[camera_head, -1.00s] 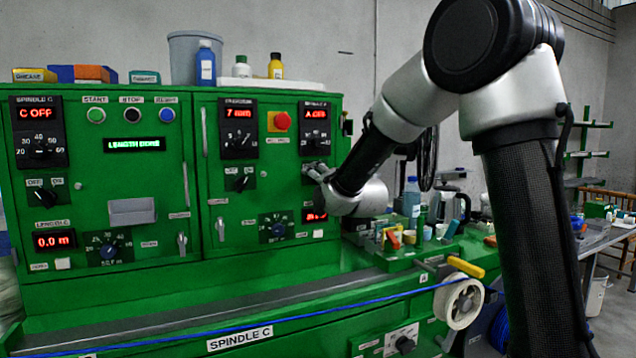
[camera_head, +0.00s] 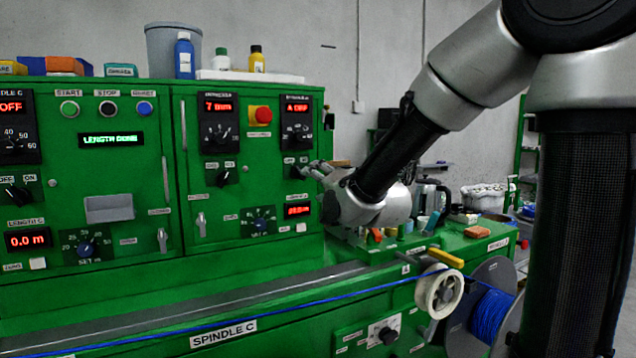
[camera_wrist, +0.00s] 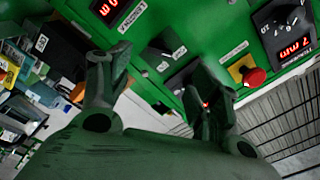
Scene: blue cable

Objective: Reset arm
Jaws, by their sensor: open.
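My gripper (camera_head: 312,171) is at the right part of the green machine's front panel (camera_head: 150,235), close to the small off/on switch (camera_head: 297,171) under the "A OFF" display (camera_head: 297,108). In the wrist view my gripper (camera_wrist: 158,80) shows two dark fingers spread apart with nothing between them. Beyond the fingers, an off/on knob (camera_wrist: 160,48) shows on the panel. I cannot tell whether a fingertip touches the panel. My arm reaches in from the upper right.
A blue cable (camera_head: 300,303) runs along the machine front to a white pulley (camera_head: 438,291). A blue cable spool (camera_head: 490,315) stands at the lower right. Bottles, a grey bin (camera_head: 172,50) and boxes sit on top. Small items crowd the ledge (camera_head: 480,245) beside my wrist.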

